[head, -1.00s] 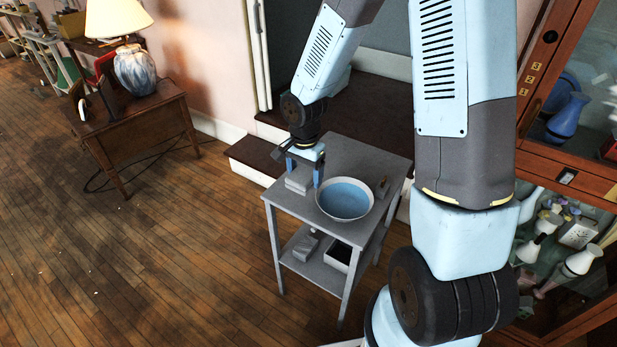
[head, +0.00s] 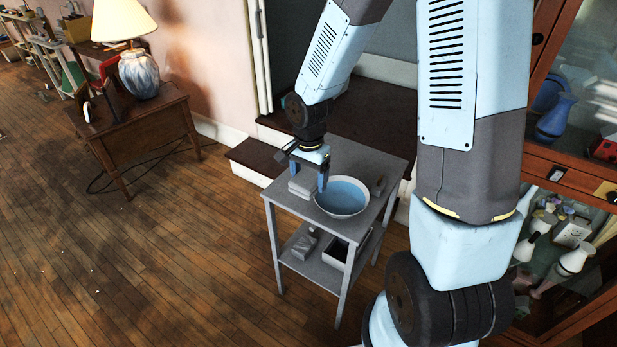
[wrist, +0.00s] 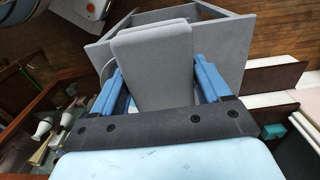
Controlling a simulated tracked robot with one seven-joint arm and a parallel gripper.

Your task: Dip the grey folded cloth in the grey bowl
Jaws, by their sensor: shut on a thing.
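The grey folded cloth (wrist: 150,60) lies between the two blue fingers of my gripper (wrist: 160,85) in the wrist view, which is shut on it. In the head view my gripper (head: 304,174) is low over the left part of the grey table's top, and grey cloth (head: 302,185) shows below it. I cannot tell whether the held cloth touches the tabletop. The grey bowl (head: 343,210), with a pale rim and blue inside, stands just right of the cloth. One finger is at the bowl's left rim. In the wrist view the cloth hides most of the bowl.
The grey table (head: 366,160) has a small brownish item (head: 379,185) at its right. Its lower shelf holds a grey box (head: 336,254) and a grey lump (head: 303,243). A glass cabinet (head: 577,180) is at right, a lamp desk (head: 150,118) at left. Wooden floor is open at left.

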